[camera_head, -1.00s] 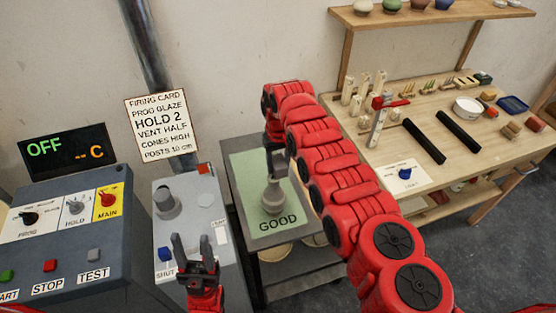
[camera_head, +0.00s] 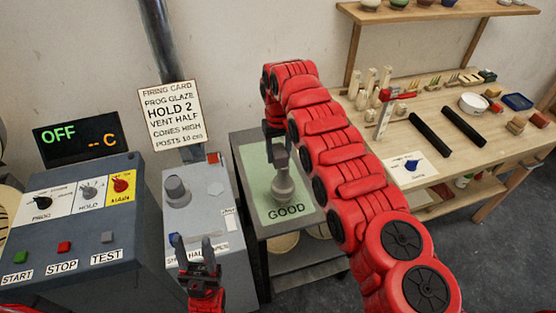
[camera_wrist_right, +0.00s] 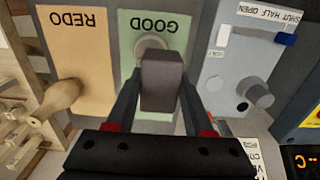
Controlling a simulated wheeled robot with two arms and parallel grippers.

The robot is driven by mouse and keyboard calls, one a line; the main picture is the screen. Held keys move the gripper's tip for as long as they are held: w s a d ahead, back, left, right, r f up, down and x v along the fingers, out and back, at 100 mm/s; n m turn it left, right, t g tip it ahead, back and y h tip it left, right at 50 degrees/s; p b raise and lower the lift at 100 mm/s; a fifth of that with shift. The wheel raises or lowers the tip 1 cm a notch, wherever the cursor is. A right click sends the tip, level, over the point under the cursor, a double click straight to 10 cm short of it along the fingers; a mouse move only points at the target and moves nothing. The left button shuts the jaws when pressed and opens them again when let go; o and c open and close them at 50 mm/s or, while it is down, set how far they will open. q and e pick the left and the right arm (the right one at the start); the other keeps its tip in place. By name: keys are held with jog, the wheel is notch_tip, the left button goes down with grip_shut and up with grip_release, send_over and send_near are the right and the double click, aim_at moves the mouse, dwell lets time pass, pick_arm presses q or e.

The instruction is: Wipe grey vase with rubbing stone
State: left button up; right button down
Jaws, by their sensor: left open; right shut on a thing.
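The grey vase (camera_head: 283,190) stands upright on the green GOOD mat (camera_head: 252,168). In the right wrist view its pale rim (camera_wrist_right: 150,43) shows just behind the stone. My right gripper (camera_head: 279,155) is shut on the rubbing stone (camera_wrist_right: 162,82), a dark grey-brown block, and holds it at the top of the vase. I cannot tell whether stone and vase touch. My left gripper (camera_head: 195,248) is open and empty, low in front of the grey vent panel.
The kiln controller (camera_head: 75,225) stands left, the grey vent panel (camera_head: 205,215) beside the cart. A wooden workbench (camera_head: 455,165) holds tools at right.

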jog(key=shift+r, duration=2)
